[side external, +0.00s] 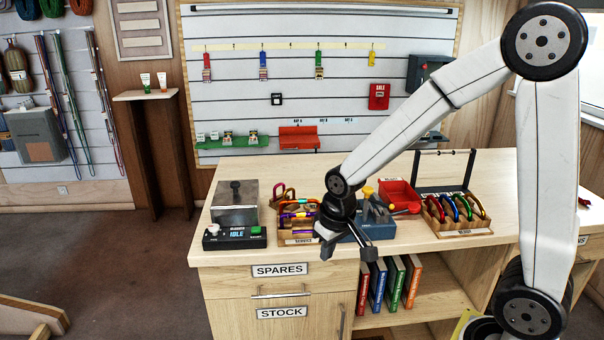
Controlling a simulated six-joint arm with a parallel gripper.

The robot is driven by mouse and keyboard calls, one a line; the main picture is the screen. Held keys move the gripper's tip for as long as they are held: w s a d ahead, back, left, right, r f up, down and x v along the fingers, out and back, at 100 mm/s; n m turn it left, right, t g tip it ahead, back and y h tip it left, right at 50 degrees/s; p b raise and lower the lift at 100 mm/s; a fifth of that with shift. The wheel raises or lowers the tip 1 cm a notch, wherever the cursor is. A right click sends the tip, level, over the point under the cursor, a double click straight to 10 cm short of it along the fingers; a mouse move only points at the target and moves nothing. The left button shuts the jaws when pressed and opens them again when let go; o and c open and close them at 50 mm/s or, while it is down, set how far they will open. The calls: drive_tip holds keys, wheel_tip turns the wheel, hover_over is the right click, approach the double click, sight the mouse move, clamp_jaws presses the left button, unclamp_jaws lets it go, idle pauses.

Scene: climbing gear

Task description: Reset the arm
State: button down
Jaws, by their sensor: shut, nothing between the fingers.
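My gripper (367,250) hangs over the front edge of the wooden bench (500,175) in the side external view. Its fingers are shut with nothing between them. It points down in front of the blue tool block (382,229) and just right of the wooden SERVICE tray (299,238); I cannot tell its exact height. My arm reaches in from the right, bent high above the bench, and the gripper's wrist hides part of the tray and the block.
A grey box (235,206) and a control box reading IDLE (234,237) stand at the left. A red bin (399,193) and a wooden tray of coloured carabiners (455,212) lie right of the gripper. Books (396,283) stand on the shelf below. Open air lies left of the bench.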

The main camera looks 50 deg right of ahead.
drive_tip(key=s+a+f+n, duration=0.1)
drive_tip(key=s+a, duration=0.1)
drive_tip(key=s, duration=0.4)
drive_tip(key=shift+s+f+n, duration=0.35)
drive_tip(key=shift+n, duration=0.05)
